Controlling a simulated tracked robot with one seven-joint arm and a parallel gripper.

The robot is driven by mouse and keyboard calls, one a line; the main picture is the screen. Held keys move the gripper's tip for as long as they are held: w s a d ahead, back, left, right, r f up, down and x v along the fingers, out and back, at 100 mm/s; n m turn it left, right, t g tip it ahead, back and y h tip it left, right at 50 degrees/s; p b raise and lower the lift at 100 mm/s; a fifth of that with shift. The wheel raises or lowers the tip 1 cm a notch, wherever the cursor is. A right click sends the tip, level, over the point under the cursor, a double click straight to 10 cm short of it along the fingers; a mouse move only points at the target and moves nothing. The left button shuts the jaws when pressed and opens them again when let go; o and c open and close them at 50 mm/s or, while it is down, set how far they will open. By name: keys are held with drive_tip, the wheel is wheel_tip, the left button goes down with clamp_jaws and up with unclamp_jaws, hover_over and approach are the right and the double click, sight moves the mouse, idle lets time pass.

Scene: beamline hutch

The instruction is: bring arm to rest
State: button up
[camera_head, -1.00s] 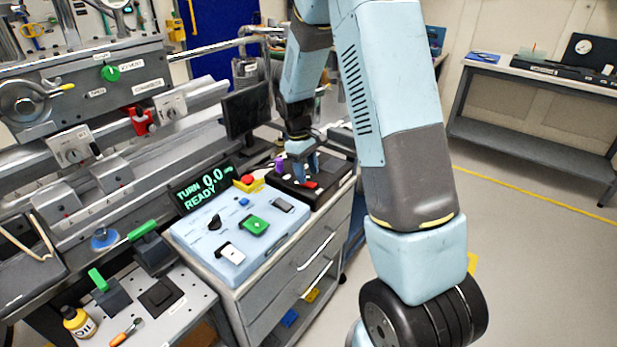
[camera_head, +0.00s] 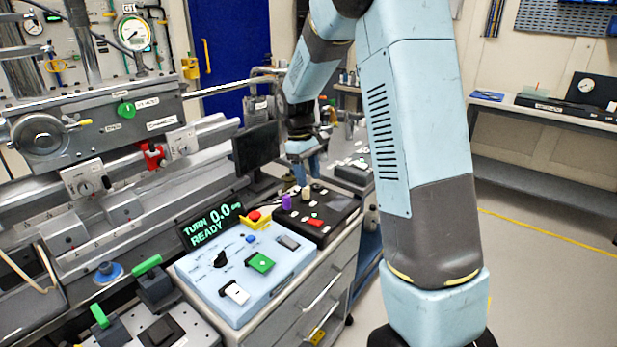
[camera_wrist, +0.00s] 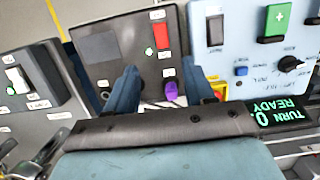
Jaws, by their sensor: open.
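My gripper (camera_head: 307,157) hangs at the end of my blue and grey arm, above and behind the black control box (camera_head: 322,214) in the head view. In the wrist view my gripper (camera_wrist: 152,88) shows two blue fingers spread apart with nothing between them. Beyond the fingers lies the black box (camera_wrist: 128,52) with its red switch (camera_wrist: 160,40) and a purple knob (camera_wrist: 171,90). The fingers appear clear of the box. My upper arm fills the right middle of the head view.
A light blue panel (camera_head: 222,283) with switches and a green button stands on the drawer cabinet (camera_head: 300,312). A display (camera_head: 212,222) reads "TURN 0.0 READY". A dark monitor (camera_head: 256,148) stands close left of my gripper. The floor (camera_head: 535,262) at right is clear.

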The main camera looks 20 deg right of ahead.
drive_tip(key=s+d+r+m+t+y, duration=0.1)
drive_tip(key=s+d+r+m+t, duration=0.2)
drive_tip(key=s+r, duration=1.1)
drive_tip(key=s+r+m+t, duration=0.1)
drive_tip(key=s+m+t, duration=0.1)
drive_tip(key=s, duration=0.6)
drive_tip(key=s+a+r+m+t, duration=0.1)
drive_tip(key=s+r+m+t, duration=0.1)
drive_tip(key=s, duration=0.6)
drive_tip(key=shift+s+t, duration=0.3)
drive_tip(key=shift+s, duration=0.05)
drive_tip(key=shift+r, duration=0.1)
drive_tip(key=shift+c, duration=0.4)
